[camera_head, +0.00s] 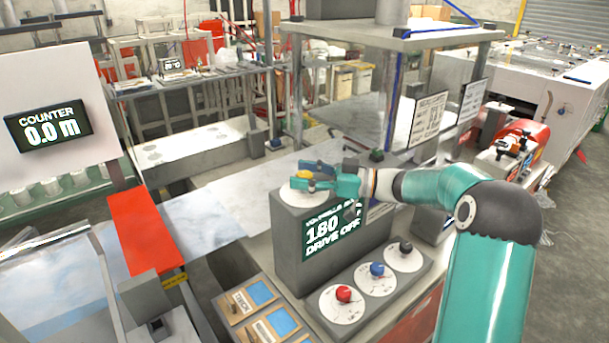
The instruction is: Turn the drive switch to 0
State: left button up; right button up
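A grey control box (287,233) stands at the middle, with a round white dial plate on top. A yellow knob (303,175) sits on that plate. The dark display (333,229) on the box's front reads "180" and "DRIVE OFF". My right gripper (304,176) reaches in from the right at the box's top, with its fingers on either side of the yellow knob. I cannot tell whether they press on it. The knob's pointer and plate marks are too small or hidden to read. My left gripper is out of view.
A lower panel (398,284) in front right carries a red knob (344,293), a blue knob (377,268) and a black knob (406,247). A red plate (146,233) lies left. A counter display (48,130) reads "0.0 m". A post and signs stand behind my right arm.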

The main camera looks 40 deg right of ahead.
jog(key=v, duration=1.2)
jog(key=shift+f, duration=0.15)
dwell(0.4)
